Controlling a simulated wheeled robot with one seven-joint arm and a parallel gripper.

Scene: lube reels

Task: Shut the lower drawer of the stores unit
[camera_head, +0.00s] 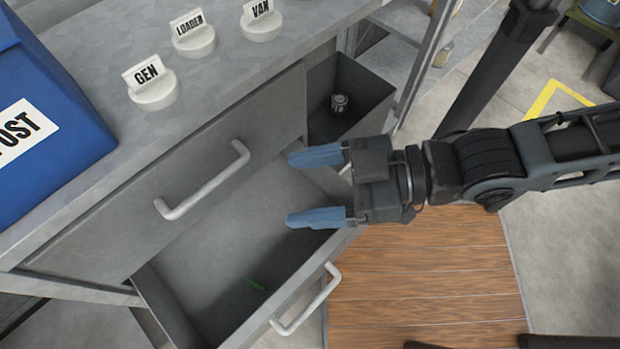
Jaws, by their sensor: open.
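The lower drawer (213,243) of the grey stores unit stands pulled out. Its white bar handle (307,300) is on its front face at the lower middle of the picture. My gripper (316,187) is open and empty, with blue fingers pointing left. It shows over the right end of the open lower drawer, up from that drawer's handle, and hides part of the drawer's right side.
The worktop (85,55) carries a blue box (50,130) and white stands marked GEN (152,88), LOADER (194,38) and VAN (261,22). An open grey bin (365,92) holding a small metal part (339,103) is beyond my gripper. Wooden boards (430,270) cover the floor in front.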

